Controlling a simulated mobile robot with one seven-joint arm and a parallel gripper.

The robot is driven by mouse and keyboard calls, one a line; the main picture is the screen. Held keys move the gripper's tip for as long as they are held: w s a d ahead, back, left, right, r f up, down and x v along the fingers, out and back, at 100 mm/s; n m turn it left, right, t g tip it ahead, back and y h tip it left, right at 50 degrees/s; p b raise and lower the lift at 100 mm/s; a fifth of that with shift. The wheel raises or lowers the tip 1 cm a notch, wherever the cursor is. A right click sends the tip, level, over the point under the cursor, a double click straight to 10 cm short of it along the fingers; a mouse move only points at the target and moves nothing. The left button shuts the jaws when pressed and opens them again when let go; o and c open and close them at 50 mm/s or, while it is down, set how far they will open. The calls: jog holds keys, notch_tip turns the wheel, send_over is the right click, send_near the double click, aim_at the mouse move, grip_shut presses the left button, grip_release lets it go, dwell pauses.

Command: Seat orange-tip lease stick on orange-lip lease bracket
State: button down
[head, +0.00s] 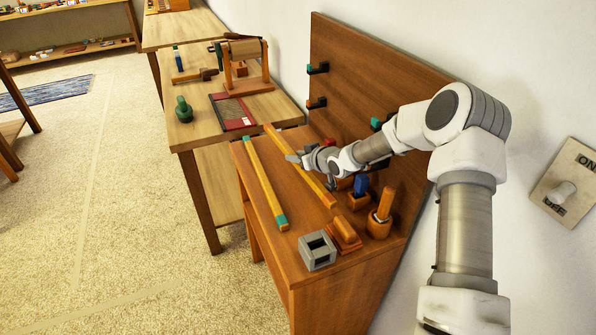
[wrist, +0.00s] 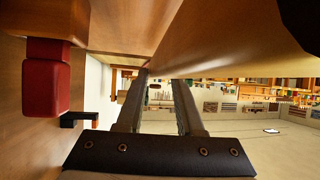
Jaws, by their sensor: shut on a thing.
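The orange-tip lease stick (head: 318,186) is a long yellow bar slanting over the right part of the brown desk, its far end orange. I cannot tell whether it touches the desk top. My gripper (head: 293,158) is shut on it around mid-length. The fingers also show in the wrist view (wrist: 160,80), where a large brown surface above them is too close to make out. The orange-lip lease bracket (head: 316,103) is a small dark peg with an orange lip on the upright backboard. Any matching bracket behind my arm is hidden.
A teal-tip stick (head: 264,182) lies to the left. Teal-lip brackets (head: 317,68) (head: 376,124) are on the backboard (head: 350,75). A grey block (head: 317,251), a wooden block (head: 344,234), a blue-topped holder (head: 359,192) and a wooden cup (head: 379,224) crowd the near end.

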aim_at(297, 175)
jog(key=shift+f+b, duration=0.35)
jog(key=shift+f, duration=1.7)
jog(key=shift+f, duration=0.25)
jog(key=c, duration=0.5)
grip_release()
jog(key=shift+r, duration=0.1)
jog(key=shift+c, duration=0.2)
